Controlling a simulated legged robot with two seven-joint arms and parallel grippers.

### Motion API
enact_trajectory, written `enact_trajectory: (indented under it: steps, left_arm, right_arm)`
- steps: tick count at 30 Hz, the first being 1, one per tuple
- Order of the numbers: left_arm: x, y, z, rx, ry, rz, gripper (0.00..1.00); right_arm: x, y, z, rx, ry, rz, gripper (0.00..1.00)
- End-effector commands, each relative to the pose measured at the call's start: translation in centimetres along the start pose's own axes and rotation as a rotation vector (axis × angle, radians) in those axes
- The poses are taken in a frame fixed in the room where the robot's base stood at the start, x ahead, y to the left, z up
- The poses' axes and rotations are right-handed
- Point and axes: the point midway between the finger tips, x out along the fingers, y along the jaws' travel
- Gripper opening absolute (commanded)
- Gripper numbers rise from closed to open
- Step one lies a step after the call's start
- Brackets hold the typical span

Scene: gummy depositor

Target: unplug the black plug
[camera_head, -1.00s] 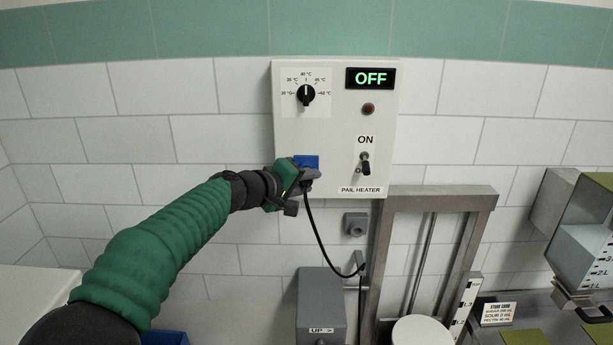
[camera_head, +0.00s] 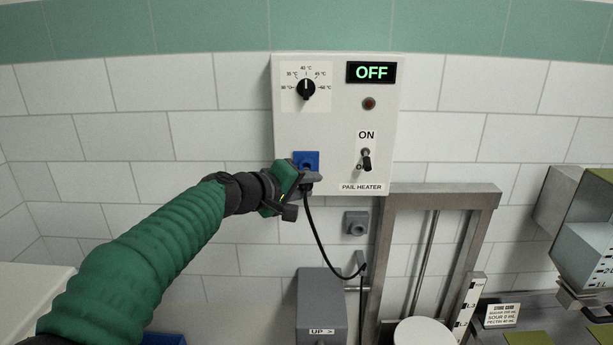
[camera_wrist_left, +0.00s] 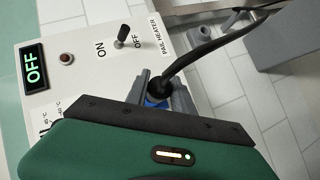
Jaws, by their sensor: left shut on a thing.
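The black plug (camera_head: 306,188) is at the lower front of the blue socket (camera_head: 306,158) on the white pail heater panel (camera_head: 335,110). Its black cable hangs down from it. My left gripper (camera_head: 309,177) is shut on the plug, just below the socket's middle. In the left wrist view the round black plug (camera_wrist_left: 160,87) sits between the grey fingers, with a bit of blue socket (camera_wrist_left: 154,102) behind it. I cannot tell whether the plug still touches the socket. My right gripper is not in view.
The panel has a dial (camera_head: 306,89), a display (camera_head: 371,72) reading OFF, a dark red lamp (camera_head: 369,104) and a toggle switch (camera_head: 366,160). Below are a grey wall outlet (camera_head: 356,224), a grey box (camera_head: 321,305) and a metal frame (camera_head: 440,190). The wall left of the panel is clear.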

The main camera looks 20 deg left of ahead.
Motion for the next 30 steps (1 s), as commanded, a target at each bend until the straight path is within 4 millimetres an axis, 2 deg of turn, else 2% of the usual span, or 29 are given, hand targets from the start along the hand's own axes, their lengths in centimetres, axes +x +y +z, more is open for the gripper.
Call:
enact_trajectory:
  steps: [8,16,20,29,30]
  left_arm:
    - [-0.6,-0.1,0.5,0.002,0.002,0.002,0.00]
    - [-3.4,-0.2,3.0,0.004,0.002,0.002,0.00]
    - [-4.0,0.0,3.3,0.001,0.002,0.002,0.00]
    - [-4.0,0.1,3.2,0.001,0.002,0.001,0.00]
    - [-4.0,0.1,3.2,0.001,0.002,0.001,0.28]
  right_arm:
    - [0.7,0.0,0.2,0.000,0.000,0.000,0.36]
    - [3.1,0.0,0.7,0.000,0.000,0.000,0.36]
    - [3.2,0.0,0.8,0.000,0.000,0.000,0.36]
    - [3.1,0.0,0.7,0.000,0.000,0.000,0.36]
    - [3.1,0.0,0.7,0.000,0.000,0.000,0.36]
